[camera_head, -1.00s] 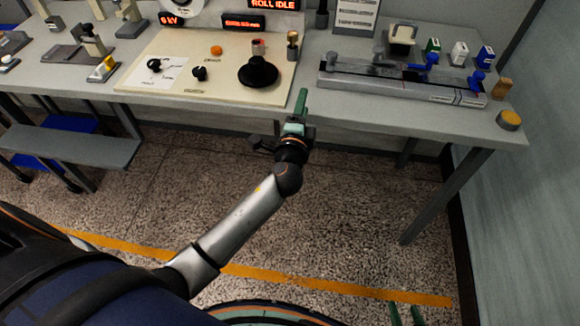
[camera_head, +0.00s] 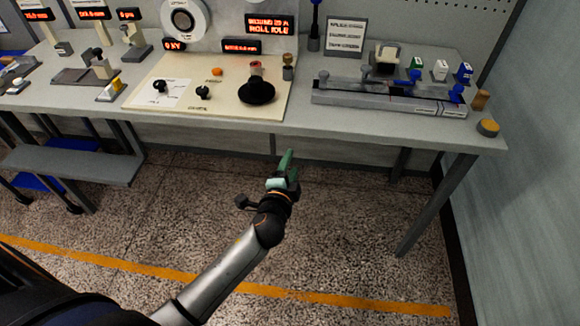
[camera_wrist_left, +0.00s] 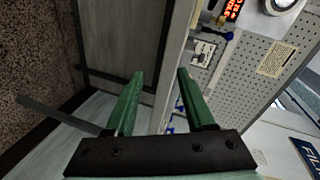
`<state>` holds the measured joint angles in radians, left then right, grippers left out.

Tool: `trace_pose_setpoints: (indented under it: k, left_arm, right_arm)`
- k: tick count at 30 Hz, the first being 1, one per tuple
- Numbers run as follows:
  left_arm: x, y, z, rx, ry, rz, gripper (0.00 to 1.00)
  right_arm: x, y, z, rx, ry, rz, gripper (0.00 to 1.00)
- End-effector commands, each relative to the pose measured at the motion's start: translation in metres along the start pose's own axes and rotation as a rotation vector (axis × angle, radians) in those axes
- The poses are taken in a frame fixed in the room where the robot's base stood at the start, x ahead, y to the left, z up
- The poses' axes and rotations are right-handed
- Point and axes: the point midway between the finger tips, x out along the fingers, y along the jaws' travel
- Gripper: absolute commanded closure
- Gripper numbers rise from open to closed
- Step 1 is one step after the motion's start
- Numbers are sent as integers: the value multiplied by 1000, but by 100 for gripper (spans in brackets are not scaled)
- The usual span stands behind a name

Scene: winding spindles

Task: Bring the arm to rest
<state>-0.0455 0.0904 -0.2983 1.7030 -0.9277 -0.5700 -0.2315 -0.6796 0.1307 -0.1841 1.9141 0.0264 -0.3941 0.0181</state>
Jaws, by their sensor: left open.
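My left gripper (camera_head: 287,165) is in front of the bench, below the level of its front edge and over the speckled floor. Its green fingers also show in the left wrist view (camera_wrist_left: 158,88), spread apart with nothing between them. My left arm comes in from the bottom left of the head view. My right gripper is not visible in the head view now.
The grey bench (camera_head: 330,118) carries a cream control panel (camera_head: 215,105) with knobs and a black dial (camera_head: 257,92). A long grey fixture (camera_head: 385,98) with blue handles is at right. A lower grey shelf (camera_head: 75,163) juts out at left. Floor in front is clear.

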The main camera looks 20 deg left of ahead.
Motion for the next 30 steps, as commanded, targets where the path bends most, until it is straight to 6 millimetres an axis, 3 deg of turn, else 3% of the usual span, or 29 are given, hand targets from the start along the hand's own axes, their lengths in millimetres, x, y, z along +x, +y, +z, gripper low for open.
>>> trace_pose_setpoints:
  k: [12,16,20,24,30]
  left_arm:
    - [-1,1,0,-4,0,4,46]
    - [-16,25,9,-94,1,80,46]
    - [-60,76,27,-325,-12,252,46]
    - [-122,124,43,-639,-65,437,46]
    - [-190,156,55,-981,-159,588,46]
  right_arm:
    - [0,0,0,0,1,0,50]
    - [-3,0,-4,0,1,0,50]
    - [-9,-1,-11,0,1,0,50]
    - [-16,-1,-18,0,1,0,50]
    - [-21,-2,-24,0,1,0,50]
